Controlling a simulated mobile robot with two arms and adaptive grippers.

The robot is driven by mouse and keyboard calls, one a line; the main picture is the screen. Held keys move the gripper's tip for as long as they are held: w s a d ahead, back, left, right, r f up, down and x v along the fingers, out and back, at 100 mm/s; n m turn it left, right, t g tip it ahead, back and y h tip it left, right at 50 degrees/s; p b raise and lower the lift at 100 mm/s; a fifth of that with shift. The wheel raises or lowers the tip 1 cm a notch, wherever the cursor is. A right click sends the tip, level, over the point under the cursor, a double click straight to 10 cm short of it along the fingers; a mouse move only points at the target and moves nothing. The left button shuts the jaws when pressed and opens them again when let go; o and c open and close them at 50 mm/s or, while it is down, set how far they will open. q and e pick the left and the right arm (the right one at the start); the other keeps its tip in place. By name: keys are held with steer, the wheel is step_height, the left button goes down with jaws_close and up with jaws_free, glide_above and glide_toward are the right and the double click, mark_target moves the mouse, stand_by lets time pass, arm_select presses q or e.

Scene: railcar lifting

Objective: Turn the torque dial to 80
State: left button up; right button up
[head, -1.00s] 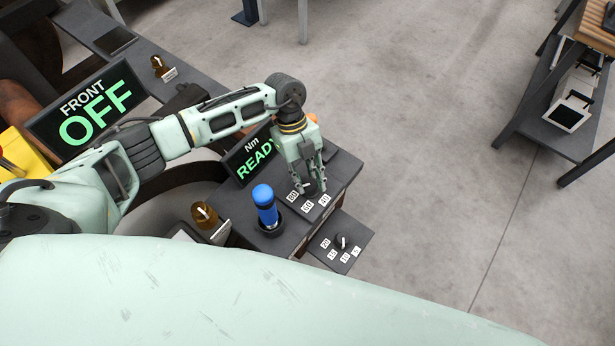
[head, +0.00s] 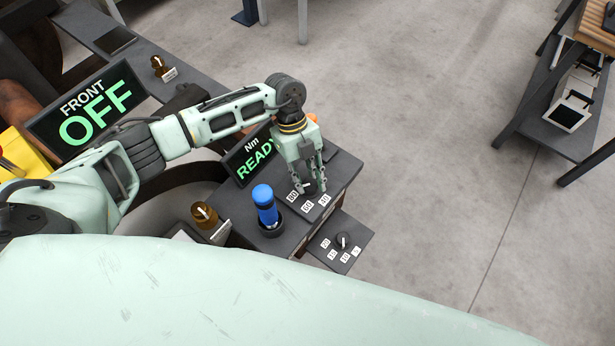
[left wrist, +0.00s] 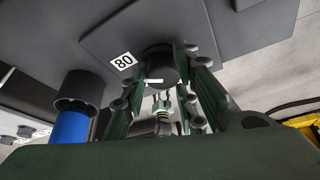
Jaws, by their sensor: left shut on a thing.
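The torque dial (left wrist: 160,66) is a dark round knob on a dark panel, with number plates around it. My left gripper (head: 313,190) comes down over it from above and is shut on it, with a finger on each side. In the left wrist view the plate marked 80 (left wrist: 123,61) lies just left of the dial, and a white mark shows on the knob. In the head view the plates 80 (head: 292,197), 60 (head: 307,205) and 40 (head: 324,200) show in front of the fingers, which hide most of the dial. My right gripper is not in view.
A blue-handled tool (head: 265,205) stands in a holder left of the dial. A "Nm READY" display (head: 250,158) is behind it. A lower panel has a second dial (head: 343,241). A "FRONT OFF" display (head: 90,112) stands at left.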

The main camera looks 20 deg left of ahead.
arm_select(q)
steer(key=shift+s+a+f, duration=0.15)
steer(key=shift+s+f, duration=0.1)
steer(key=shift+s, duration=0.1)
steer(key=o, duration=1)
steer(key=shift+r, duration=0.1)
steer(key=shift+w+r, duration=0.2)
steer(key=v, duration=1.1)
steer(key=shift+w+a+r, duration=0.15)
steer(key=shift+r, duration=0.2)
steer(key=shift+f, duration=0.1)
